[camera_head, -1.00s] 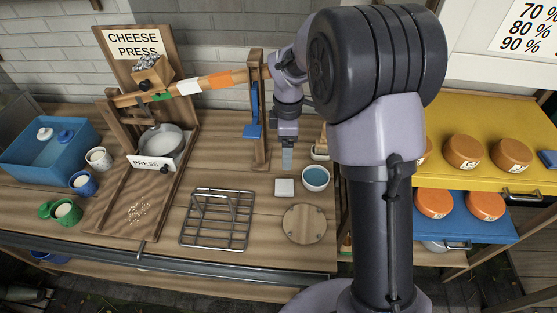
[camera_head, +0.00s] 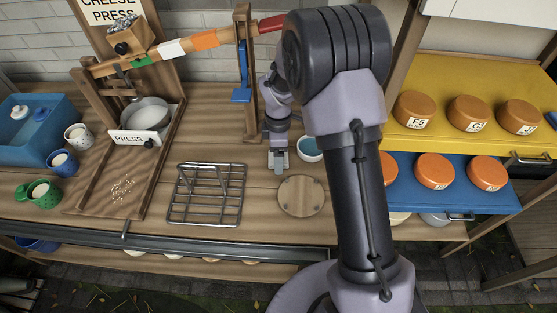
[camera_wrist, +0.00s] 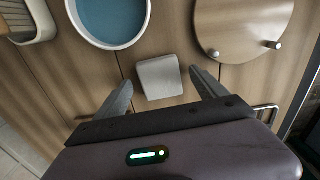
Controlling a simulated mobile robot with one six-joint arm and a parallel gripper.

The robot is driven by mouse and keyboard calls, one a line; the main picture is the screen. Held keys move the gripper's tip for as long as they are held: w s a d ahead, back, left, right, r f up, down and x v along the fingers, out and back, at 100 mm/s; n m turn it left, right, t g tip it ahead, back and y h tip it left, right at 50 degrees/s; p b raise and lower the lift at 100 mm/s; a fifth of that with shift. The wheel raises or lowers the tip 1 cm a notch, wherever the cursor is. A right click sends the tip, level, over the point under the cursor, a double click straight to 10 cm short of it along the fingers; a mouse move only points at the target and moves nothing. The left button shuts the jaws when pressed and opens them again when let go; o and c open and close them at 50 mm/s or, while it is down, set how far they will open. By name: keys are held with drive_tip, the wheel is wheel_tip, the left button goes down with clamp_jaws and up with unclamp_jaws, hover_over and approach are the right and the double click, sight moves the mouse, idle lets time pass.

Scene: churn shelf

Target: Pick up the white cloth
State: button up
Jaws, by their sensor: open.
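The white cloth (camera_wrist: 159,77) is a small folded square on the wooden bench. In the wrist view it lies just ahead of and between the two open fingers of my gripper (camera_wrist: 161,90), with a gap on each side. In the head view my gripper (camera_head: 278,161) points down over the spot and hides most or all of the cloth. I cannot tell how high the fingertips are above the bench.
A white bowl of blue liquid (camera_head: 309,149) stands close beside the gripper; it also shows in the wrist view (camera_wrist: 110,18). A round wooden lid (camera_head: 300,195) and a wire rack (camera_head: 206,194) lie nearby. The press post (camera_head: 246,75) rises behind.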

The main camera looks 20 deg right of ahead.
drive_tip(key=c, duration=1.4)
drive_tip(key=shift+r, duration=0.1)
drive_tip(key=shift+r, duration=0.3)
wheel_tip(320, 180, up, 3)
drive_tip(key=shift+s+r+p, duration=0.15)
drive_tip(key=shift+p, duration=1)
drive_tip(key=s, duration=0.5)
drive_tip(key=s+p, duration=0.1)
drive_tip(key=s, duration=0.4)
drive_tip(key=s+r+p, duration=0.1)
drive_tip(key=s, duration=0.4)
drive_tip(key=shift+s+a, duration=0.4)
